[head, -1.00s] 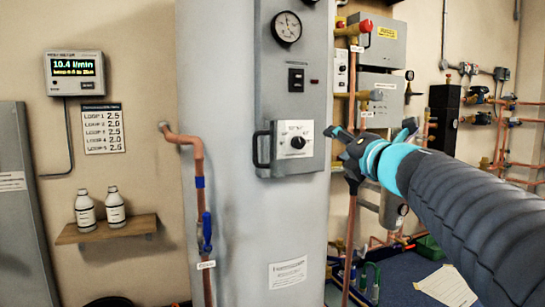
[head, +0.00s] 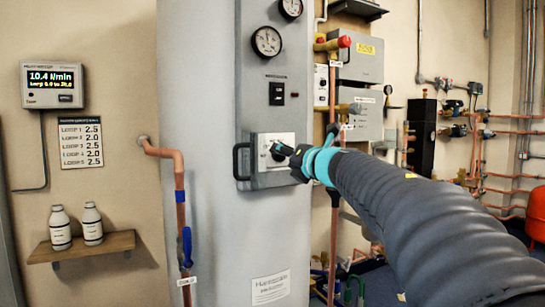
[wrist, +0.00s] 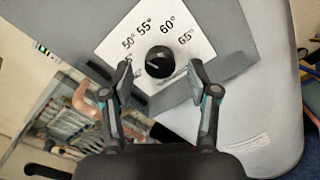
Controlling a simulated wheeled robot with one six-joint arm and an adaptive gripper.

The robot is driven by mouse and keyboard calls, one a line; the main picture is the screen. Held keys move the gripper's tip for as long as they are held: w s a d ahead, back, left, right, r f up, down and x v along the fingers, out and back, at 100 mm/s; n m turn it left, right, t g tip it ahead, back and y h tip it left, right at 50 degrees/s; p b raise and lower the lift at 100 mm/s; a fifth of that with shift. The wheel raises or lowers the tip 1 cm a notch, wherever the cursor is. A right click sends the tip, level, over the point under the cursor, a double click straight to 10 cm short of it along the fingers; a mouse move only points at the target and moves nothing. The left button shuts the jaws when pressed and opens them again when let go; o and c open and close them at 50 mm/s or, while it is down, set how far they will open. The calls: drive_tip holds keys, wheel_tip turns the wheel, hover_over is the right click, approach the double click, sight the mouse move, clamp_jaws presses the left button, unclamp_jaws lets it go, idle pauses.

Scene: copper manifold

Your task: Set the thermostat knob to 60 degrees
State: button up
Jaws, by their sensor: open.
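The black round thermostat knob (wrist: 160,62) sits on a white dial plate (wrist: 112,45) marked 50°, 55°, 60° and 65° among others. A small pale mark shows on the knob, but I cannot tell which number it points to. My gripper (wrist: 159,76) is open, with one finger on each side of the knob in the wrist view. I cannot tell whether either finger touches it. In the head view my gripper (head: 294,160) is right in front of the plate (head: 262,164) and hides its right part and part of the knob.
A dark handle (head: 238,162) sticks out left of the dial plate. A black switch (head: 277,93) and round gauges (head: 267,41) are above it on the grey panel. Pipes and valve boxes (head: 358,60) stand to the right, near my arm.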

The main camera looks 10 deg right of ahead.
drive_tip(key=shift+x, duration=1.05)
clamp_jaws()
